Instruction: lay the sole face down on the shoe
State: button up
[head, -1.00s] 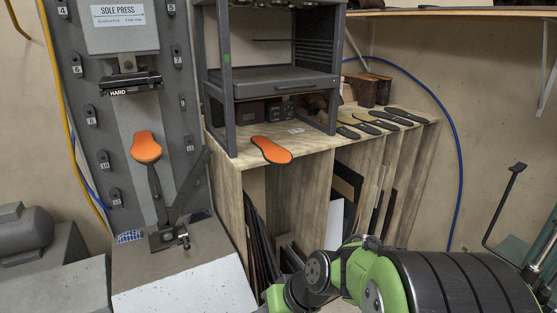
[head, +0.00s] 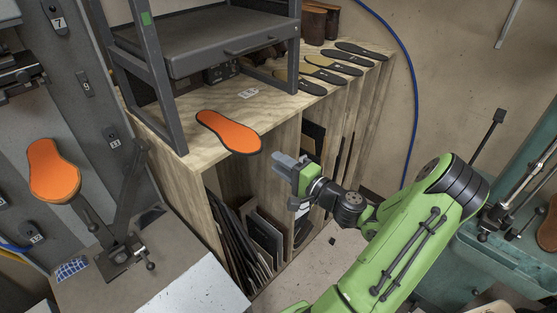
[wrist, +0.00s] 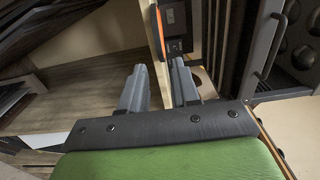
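The sole (head: 230,131), orange on top with a dark rim, lies flat on the wooden bench, its near end at the front edge. An upturned shoe form with an orange face, which I take for the shoe (head: 54,172), sits on a post of the press at the left. My gripper (head: 281,164) is in front of the bench edge, just right of and below the sole's near end, apart from it. The sole (wrist: 160,30) shows there edge-on as a thin orange strip beyond the fingertips.
A dark metal rack (head: 215,45) stands on the bench behind the sole. Several dark insoles (head: 335,75) lie at the bench's back right. A jointed lever (head: 128,210) rises between the press post and the bench. Dark panels lean in the slots below.

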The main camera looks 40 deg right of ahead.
aim_at(257, 149)
jog(key=w+p, duration=0.1)
jog(key=w, duration=0.8)
jog(key=shift+a, duration=0.2)
jog(key=shift+c, duration=0.3)
grip_shut()
jog(key=shift+f, duration=0.1)
dwell(0.9)
